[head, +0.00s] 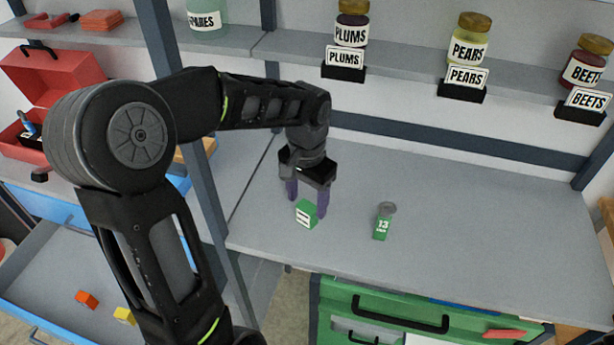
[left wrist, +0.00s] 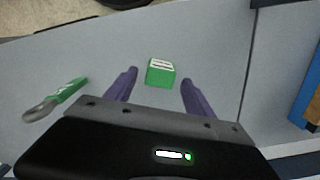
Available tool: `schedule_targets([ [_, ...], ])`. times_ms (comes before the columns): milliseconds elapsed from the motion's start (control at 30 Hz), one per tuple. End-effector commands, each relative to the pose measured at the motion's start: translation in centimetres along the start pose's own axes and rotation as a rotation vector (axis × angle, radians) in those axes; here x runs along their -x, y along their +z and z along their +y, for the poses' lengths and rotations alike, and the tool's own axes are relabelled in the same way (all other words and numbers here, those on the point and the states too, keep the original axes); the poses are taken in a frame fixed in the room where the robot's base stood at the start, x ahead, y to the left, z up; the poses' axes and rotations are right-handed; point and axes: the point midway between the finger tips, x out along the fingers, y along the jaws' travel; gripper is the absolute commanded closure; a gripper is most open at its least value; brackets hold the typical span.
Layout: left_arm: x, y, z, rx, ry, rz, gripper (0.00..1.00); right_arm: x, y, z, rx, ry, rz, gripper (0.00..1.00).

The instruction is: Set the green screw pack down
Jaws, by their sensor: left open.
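The green screw pack (head: 306,213) is a small green block with a white label, resting on the grey worktop (head: 450,245) near its front left. In the left wrist view the pack (left wrist: 160,73) lies between and just beyond my left gripper's purple fingertips, with a gap on each side. My left gripper (head: 307,204) is open above and around the pack in the head view. The right gripper is not in view.
A grey post (head: 210,200) rises to the left. Labelled jars, including plums (head: 351,25), stand on the shelf above. The worktop's right side is clear.

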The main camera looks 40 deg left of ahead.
Motion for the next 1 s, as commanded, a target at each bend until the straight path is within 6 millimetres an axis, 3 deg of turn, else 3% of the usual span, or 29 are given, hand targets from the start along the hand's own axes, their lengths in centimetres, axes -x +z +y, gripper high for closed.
schedule_targets([
  [200, 4.8, -0.1, 0.0, 0.000, -0.001, 0.006, 0.38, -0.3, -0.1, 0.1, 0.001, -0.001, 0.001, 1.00],
  [400, 7.6, -0.1, 0.0, 0.000, -0.001, 0.002, 0.38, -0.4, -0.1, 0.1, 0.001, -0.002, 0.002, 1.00],
  [1000, 8.2, 0.0, 0.0, 0.000, 0.000, 0.000, 0.38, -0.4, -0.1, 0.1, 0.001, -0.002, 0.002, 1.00],
])
